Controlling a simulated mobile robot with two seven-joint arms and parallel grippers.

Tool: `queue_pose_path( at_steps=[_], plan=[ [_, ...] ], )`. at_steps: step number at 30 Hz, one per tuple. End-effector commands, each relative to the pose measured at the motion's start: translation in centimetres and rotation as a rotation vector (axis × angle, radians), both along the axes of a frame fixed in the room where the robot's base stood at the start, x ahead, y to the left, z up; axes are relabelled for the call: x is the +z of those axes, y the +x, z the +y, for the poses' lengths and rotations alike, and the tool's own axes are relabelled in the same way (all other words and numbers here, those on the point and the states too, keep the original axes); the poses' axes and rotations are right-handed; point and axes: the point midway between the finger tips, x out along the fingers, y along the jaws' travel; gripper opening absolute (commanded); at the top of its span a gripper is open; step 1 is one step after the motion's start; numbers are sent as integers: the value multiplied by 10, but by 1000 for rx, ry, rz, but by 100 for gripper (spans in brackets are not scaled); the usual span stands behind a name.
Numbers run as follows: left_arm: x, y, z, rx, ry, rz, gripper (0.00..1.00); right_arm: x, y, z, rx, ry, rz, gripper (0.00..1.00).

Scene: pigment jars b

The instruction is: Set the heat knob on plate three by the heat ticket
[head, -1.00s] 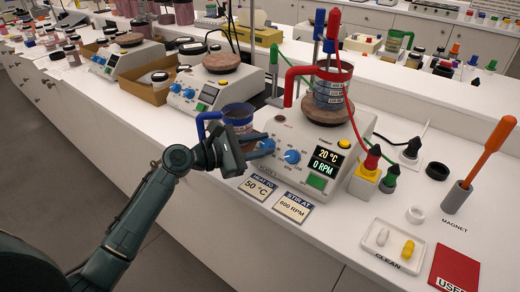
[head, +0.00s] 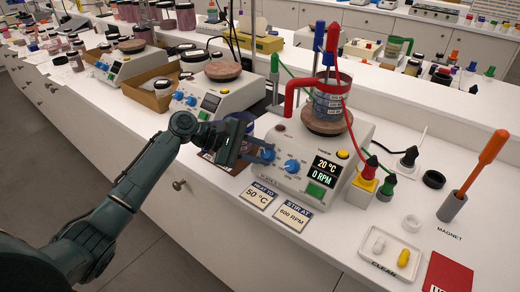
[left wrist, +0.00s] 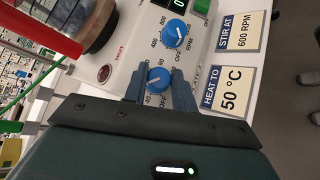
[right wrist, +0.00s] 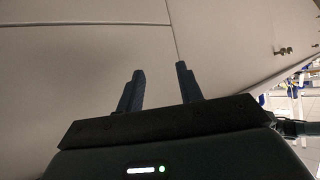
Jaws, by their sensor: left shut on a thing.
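The hot plate (head: 345,150) nearest me has two blue knobs on its front. Its display (head: 325,170) reads 20 °C and 0 RPM. My left gripper (head: 266,152) is at the left knob, the heat knob (left wrist: 158,79), with one finger on each side, shut on it. Part of the dial's scale shows around it in the left wrist view; the exact setting is hard to read. The heat ticket (head: 258,195) reads "HEAT TO 50 °C" and also shows in the left wrist view (left wrist: 229,91). My right gripper (right wrist: 160,72) is open and empty before a pale cabinet front.
The stir knob (head: 292,166) sits just right of the heat knob. A "STIR AT 600 RPM" ticket (head: 293,214) lies beside the heat ticket. A beaker (head: 329,103) stands on the plate, with a red clamp and cables around it. A white tray (head: 388,254) is at right.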

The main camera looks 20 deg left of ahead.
Motion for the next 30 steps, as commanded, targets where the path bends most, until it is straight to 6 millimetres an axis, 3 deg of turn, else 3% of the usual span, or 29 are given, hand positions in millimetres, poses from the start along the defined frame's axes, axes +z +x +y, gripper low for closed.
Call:
queue_pose_path(
  at_steps=[16, 17, 18, 24, 30],
  plan=[
    [0, 0, 0, -18, 19, -7, 4, -3, -1, -2, -3, -6, 9, 36],
    [0, 0, 0, -18, 19, -7, 28, -2, -1, -2, -3, -6, 9, 36],
    [0, 0, 0, -18, 19, -7, 31, -2, -1, -2, -4, -5, 8, 36],
    [0, 0, 0, -18, 18, -7, 47, 0, 0, -2, -3, -5, 3, 36],
    [0, 0, 0, -18, 17, -6, 49, 1, 1, -2, -4, -4, 0, 36]
  ],
)
